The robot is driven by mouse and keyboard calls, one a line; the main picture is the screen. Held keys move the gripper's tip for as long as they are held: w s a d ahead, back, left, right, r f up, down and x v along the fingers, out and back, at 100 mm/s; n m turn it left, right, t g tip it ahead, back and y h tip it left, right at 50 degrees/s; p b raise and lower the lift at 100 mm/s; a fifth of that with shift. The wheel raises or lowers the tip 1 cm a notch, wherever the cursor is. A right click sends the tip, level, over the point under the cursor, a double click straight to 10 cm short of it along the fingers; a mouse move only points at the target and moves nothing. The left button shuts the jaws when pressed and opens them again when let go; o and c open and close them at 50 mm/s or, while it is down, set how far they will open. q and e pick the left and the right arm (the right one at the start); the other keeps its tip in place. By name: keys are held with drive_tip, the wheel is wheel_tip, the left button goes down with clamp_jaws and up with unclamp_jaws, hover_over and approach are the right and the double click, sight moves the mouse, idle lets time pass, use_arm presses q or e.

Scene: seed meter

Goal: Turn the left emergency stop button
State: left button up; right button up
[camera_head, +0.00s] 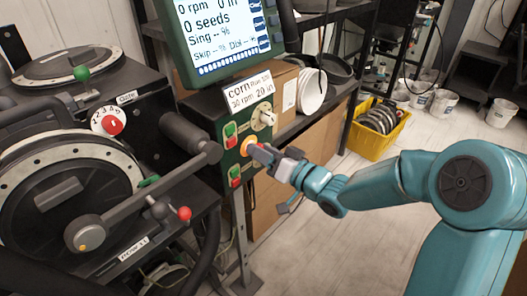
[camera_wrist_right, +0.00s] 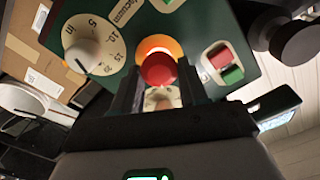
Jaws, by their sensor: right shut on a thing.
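The emergency stop button (camera_head: 248,145) is on the green control panel (camera_head: 235,112), and my right gripper (camera_head: 256,150) partly covers it. In the right wrist view the button (camera_wrist_right: 159,69) is a round red cap in front of a yellow-orange ring. My right gripper (camera_wrist_right: 157,80) has one dark finger on each side of the red cap and is shut on it. A pale round part shows just below the cap between the fingers; I cannot tell what it is. My left gripper is not in view.
A pale dial knob (camera_wrist_right: 88,54) and a red and green switch (camera_wrist_right: 225,62) flank the button closely. A display (camera_head: 228,35) hangs above the panel. A black machine with a crank handle (camera_head: 150,200) stands left. A yellow crate (camera_head: 377,128) sits on the floor behind.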

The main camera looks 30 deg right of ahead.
drive_tip(key=o, duration=1)
drive_tip(key=shift+w, duration=0.1)
drive_tip(key=v, duration=1.6)
drive_tip(key=shift+b, duration=0.4)
